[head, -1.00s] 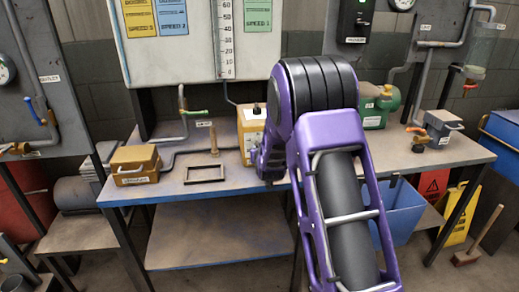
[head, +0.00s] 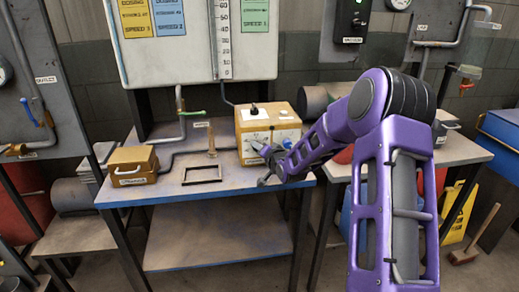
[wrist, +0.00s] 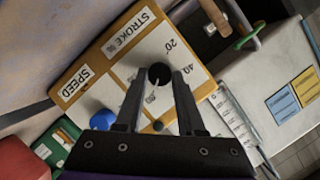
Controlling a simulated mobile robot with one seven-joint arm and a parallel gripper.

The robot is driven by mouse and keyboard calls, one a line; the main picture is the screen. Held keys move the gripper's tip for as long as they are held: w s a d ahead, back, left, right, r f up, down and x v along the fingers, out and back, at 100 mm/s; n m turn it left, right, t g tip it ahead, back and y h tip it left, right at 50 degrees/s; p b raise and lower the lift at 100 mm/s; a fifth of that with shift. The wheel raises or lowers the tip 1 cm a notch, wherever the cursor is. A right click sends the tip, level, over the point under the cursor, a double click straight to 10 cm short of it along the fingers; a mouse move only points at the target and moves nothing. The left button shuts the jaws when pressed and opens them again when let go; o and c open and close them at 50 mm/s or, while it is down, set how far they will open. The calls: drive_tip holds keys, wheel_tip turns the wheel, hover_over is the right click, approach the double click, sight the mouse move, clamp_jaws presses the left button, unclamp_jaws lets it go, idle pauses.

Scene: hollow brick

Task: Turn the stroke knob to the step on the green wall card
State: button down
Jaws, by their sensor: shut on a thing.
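The yellow pump box (head: 268,113) stands on the bench with its white scale panel facing me. In the wrist view the panel carries a STROKE label (wrist: 128,34) and a SPEED label (wrist: 76,82). The black stroke knob (wrist: 159,73) sits between the fingertips of my gripper (wrist: 160,80), which is shut on it; the numbers 20 and 40 show beside it. The exact pointer setting is hard to read. A blue knob (wrist: 103,119) lies beside the gripper. In the head view my gripper (head: 262,155) is at the panel. The green wall card (head: 259,14) is cut off at the top; its lowest line reads SPEED, other text unclear.
Yellow (head: 134,18) and blue (head: 169,16) cards hang left of the green one. A lidded yellow box (head: 133,166) and a dark empty frame (head: 202,174) lie on the bench at left. A wooden peg (head: 211,142) and pipes stand behind.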

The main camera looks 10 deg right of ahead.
idle(0.4)
drive_tip(key=c, duration=0.5)
unclamp_jaws()
drive_tip(key=p+v, duration=0.1)
drive_tip(key=v, duration=0.7)
drive_tip(key=p+v, duration=0.1)
drive_tip(key=v, duration=0.8)
drive_tip(key=shift+s+d+f, duration=0.15)
drive_tip(key=shift+s+d, duration=0.05)
